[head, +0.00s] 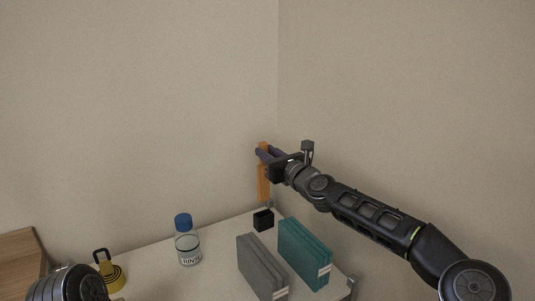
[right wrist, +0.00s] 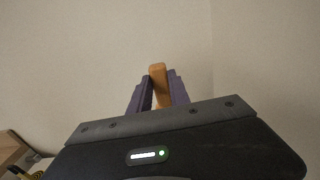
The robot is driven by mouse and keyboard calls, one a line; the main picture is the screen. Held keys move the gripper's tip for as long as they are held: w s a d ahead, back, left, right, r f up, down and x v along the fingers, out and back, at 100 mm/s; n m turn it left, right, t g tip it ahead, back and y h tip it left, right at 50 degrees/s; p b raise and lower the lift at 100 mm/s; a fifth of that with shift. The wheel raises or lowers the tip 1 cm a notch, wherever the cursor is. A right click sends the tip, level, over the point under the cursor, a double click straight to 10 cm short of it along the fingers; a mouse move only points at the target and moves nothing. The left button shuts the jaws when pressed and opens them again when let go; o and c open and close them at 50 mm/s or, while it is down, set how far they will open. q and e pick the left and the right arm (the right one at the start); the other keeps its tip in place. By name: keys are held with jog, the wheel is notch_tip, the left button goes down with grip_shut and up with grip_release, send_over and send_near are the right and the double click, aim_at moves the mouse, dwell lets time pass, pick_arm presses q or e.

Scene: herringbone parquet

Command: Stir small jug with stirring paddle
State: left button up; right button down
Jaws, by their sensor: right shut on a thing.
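The stirring paddle (head: 264,186) is a long orange-brown stick, held upright near the back corner above the table. My right gripper (head: 266,153) is shut on its upper part. In the right wrist view the paddle's top (right wrist: 158,84) sits between the two purple fingers of the gripper (right wrist: 159,92). The paddle's lower end is just above or behind the table's back edge; I cannot tell which. I cannot make out a thing that is clearly the small jug. My left gripper is not in view; only part of my left arm shows at bottom left.
On the white table (head: 218,259) stand a blue-capped rinse bottle (head: 188,245), a small black block-like thing (head: 263,220), a grey folded stack (head: 261,266), a teal one (head: 304,254) and a yellow thing with a black handle (head: 113,276). Walls close off the back and right.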

notch_tip(320, 180, up, 16)
jog(key=p, duration=1.2)
jog(key=shift+f, duration=0.1)
